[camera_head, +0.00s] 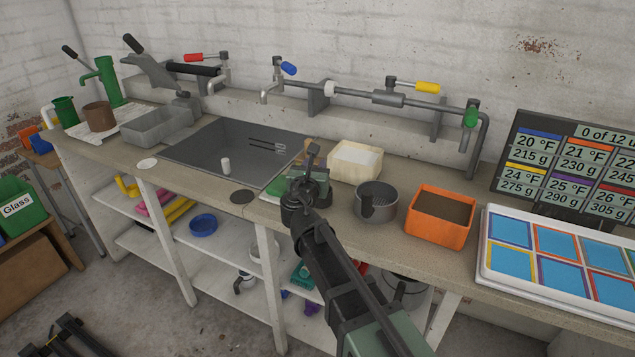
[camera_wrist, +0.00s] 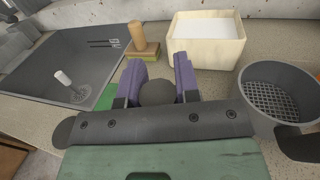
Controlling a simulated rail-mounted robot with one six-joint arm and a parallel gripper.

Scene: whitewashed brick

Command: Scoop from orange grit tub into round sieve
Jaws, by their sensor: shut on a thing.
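The orange tub (camera_head: 428,232) stands on the counter at right, with brown grit (camera_head: 444,208) inside; it is outside the wrist view. The round grey sieve (camera_head: 381,211) stands just left of the tub. Its mesh floor looks bare in the wrist view (camera_wrist: 272,98), at the right edge. My gripper (camera_head: 309,165) is over the counter left of the sieve, apart from it. In the wrist view its purple fingers are shut on a dark grey rounded thing (camera_wrist: 158,93). Most of that thing is hidden, so I cannot tell whether it is a scoop.
A cream box (camera_head: 345,172) with white contents stands behind the sieve. A wooden-handled brush (camera_wrist: 137,38) is beyond my fingers. The sink (camera_head: 215,150) opens to the left. A white tray (camera_head: 484,262) with coloured squares lies right of the tub. Pipes and taps run along the wall.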

